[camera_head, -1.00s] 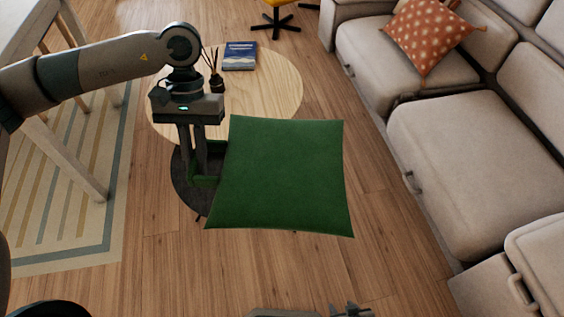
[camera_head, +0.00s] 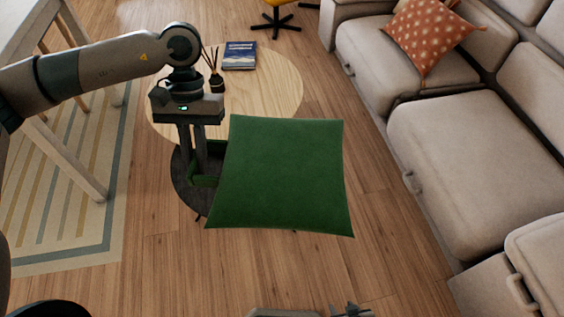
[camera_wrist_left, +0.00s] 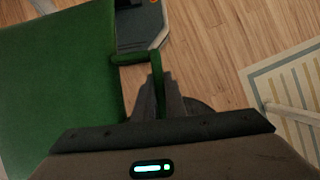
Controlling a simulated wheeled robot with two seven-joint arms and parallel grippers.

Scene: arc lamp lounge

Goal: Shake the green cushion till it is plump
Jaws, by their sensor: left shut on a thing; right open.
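The green cushion (camera_head: 282,175) hangs in the air over the floor, its broad face turned up toward my head camera. It looks full, with pointed corners. A green strap loop (camera_head: 203,181) sticks out from its left side. My left gripper (camera_head: 197,168) points down at this side, shut on the strap loop. In the left wrist view the strap stands between the closed fingers (camera_wrist_left: 159,98), and the cushion (camera_wrist_left: 60,85) fills the left side.
A round wooden table (camera_head: 270,85) with a blue book (camera_head: 240,55) and a reed diffuser (camera_head: 216,80) lies behind the cushion. A beige sofa (camera_head: 470,150) with an orange dotted cushion (camera_head: 428,38) stands right. A white table (camera_head: 75,165) and striped rug (camera_head: 65,245) are left.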

